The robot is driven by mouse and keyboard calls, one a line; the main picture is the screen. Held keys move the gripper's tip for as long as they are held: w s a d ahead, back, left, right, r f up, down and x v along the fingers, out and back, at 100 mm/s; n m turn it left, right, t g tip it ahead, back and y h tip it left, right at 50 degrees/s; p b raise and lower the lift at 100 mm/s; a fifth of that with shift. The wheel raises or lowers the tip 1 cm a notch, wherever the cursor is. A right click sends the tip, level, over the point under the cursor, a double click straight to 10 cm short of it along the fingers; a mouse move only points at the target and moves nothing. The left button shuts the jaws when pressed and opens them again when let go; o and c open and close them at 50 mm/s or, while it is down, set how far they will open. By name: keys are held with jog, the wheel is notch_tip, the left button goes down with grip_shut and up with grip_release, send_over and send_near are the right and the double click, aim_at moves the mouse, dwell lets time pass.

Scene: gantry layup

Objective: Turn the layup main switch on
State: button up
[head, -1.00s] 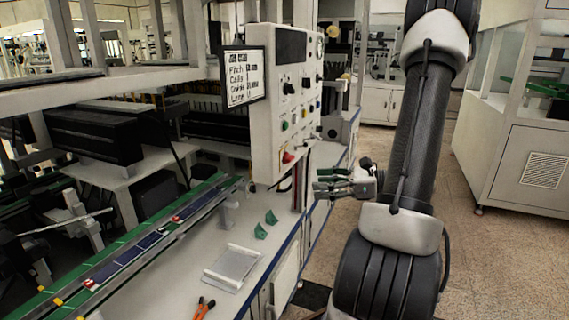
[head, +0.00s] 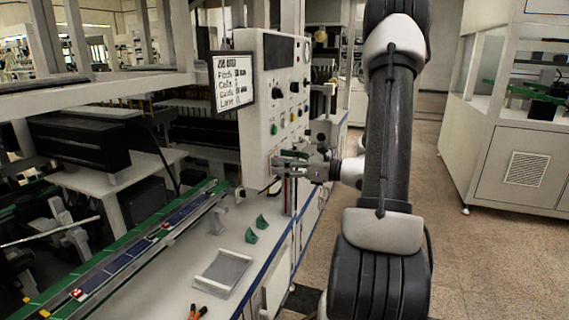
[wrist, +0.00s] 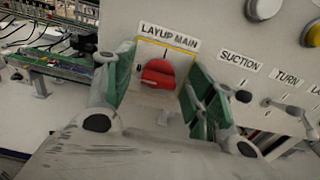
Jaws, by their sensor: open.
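The layup main switch (wrist: 158,74) is a red rotary knob under a "LAYUP MAIN" label (wrist: 169,36) on the control panel (wrist: 215,35), which also shows in the head view (head: 258,100). My gripper (wrist: 157,88) is open, with one green-padded finger on each side of the red knob. In the head view my gripper (head: 279,166) is at the lower part of the panel face and hides the knob there. I cannot tell whether the fingers touch the knob.
Toggle switches marked "SUCTION" (wrist: 240,62) and "TURN" (wrist: 286,78) sit right of the knob. Yellow and white buttons are above them. Below the panel, the bench holds green brackets (head: 250,236), a grey tray (head: 223,272) and orange-handled pliers (head: 197,313).

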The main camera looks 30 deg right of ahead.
jog(key=shift+c, duration=0.2)
jog(key=c, duration=1)
jog(key=shift+w+d+f+m, duration=0.1)
jog(key=shift+m, duration=4.4)
jog(key=shift+d+f+m, duration=0.1)
jog(key=shift+m, duration=4.4)
